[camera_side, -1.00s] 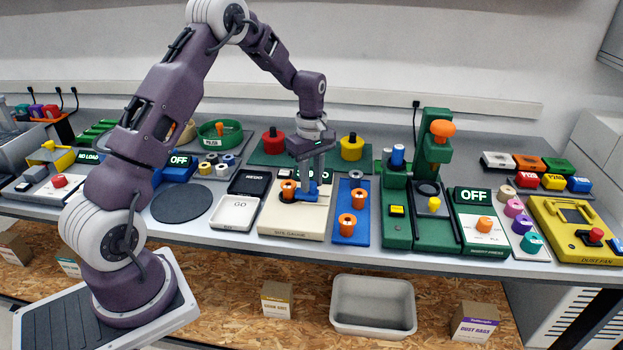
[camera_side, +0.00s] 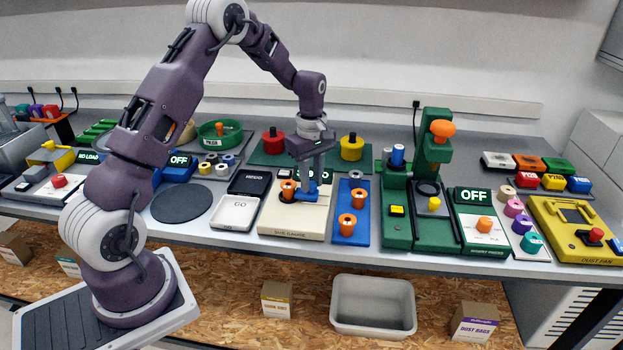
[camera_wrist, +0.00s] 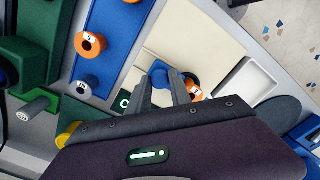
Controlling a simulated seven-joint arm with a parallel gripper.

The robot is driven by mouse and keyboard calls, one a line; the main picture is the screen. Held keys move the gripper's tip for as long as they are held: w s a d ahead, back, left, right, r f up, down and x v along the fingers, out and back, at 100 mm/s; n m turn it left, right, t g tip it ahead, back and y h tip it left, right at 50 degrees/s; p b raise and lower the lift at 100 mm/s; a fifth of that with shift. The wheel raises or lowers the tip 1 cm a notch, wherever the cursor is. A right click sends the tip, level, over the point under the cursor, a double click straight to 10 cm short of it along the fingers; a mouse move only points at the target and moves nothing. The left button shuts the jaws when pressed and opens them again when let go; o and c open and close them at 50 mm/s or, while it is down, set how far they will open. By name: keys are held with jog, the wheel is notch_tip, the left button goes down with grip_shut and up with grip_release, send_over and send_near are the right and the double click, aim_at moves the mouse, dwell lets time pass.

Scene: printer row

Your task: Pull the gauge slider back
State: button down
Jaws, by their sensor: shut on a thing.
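The size gauge (camera_side: 285,225) is a cream plate on the bench, in the middle of the side view. A blue slider (camera_side: 307,195) sits on it, with an orange cylinder (camera_side: 288,188) close to its left. My gripper (camera_side: 312,184) points down over the gauge and is shut on the upright part of the blue slider. In the wrist view the blue slider (camera_wrist: 160,73) shows between the two fingertips, and the orange cylinder (camera_wrist: 194,92) is beside the right finger. The fingers partly hide the slider.
A blue plate (camera_side: 358,235) with orange cylinders lies just right of the gauge. The green press (camera_side: 430,225) stands further right. White and black trays (camera_side: 235,212) lie left of it. Red (camera_side: 273,145) and yellow knobs (camera_side: 352,150) stand behind. The gauge's front part is clear.

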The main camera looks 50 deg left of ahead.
aim_at(324, 201)
jog(key=shift+w+d, duration=1.2)
jog(key=c, duration=1.2)
grip_release()
jog(key=shift+o, duration=0.2)
